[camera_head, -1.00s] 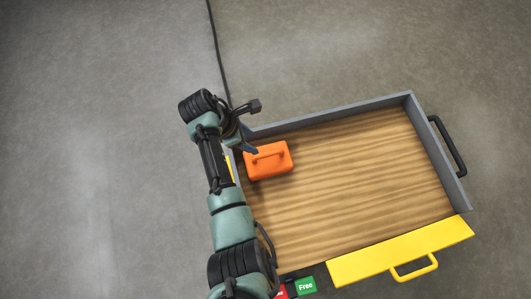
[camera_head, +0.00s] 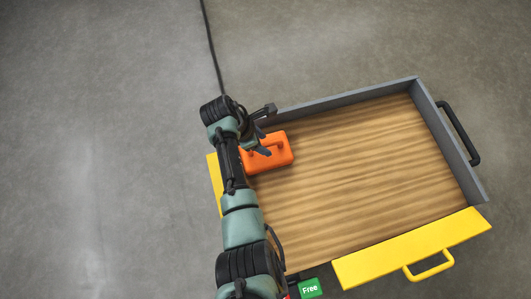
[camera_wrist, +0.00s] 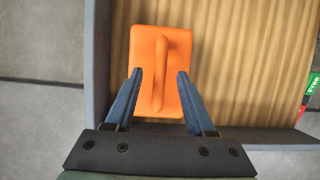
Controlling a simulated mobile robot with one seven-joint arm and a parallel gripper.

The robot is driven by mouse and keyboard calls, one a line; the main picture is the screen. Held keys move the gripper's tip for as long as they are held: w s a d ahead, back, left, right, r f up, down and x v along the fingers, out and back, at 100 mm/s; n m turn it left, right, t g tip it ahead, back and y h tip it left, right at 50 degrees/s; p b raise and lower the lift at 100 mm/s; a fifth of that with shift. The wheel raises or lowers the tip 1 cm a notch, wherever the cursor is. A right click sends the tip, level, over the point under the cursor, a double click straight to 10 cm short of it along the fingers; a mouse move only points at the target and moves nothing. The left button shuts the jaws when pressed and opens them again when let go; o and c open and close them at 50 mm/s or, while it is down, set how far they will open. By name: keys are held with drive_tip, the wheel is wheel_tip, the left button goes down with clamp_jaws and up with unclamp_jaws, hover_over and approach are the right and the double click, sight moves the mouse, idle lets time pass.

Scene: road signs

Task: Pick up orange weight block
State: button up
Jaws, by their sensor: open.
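The orange weight block (camera_head: 279,160) sits on the wooden floor of the tray, in its far left corner. It is a flat rectangular block with a bar handle on top. My gripper (camera_head: 264,145) is over the block, and my arm hides the block's left part in the head view. In the wrist view my gripper (camera_wrist: 158,75) is open, with one blue finger on each side of the handle of the orange block (camera_wrist: 145,45). The fingers overlap the block in this view. I cannot tell how far above it they are.
The tray (camera_head: 350,100) has grey walls, a black handle (camera_head: 460,135) at right and a yellow front panel (camera_head: 410,248) with a handle. A green "Free" sign (camera_head: 310,289) is at the front left. The tray's middle and right are clear.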

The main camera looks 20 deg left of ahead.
drive_tip(key=shift+b+x, duration=0.55)
drive_tip(key=shift+x, duration=0.6)
clamp_jaws()
drive_tip(key=shift+s, duration=0.1)
idle(0.4)
drive_tip(key=shift+r, duration=0.15)
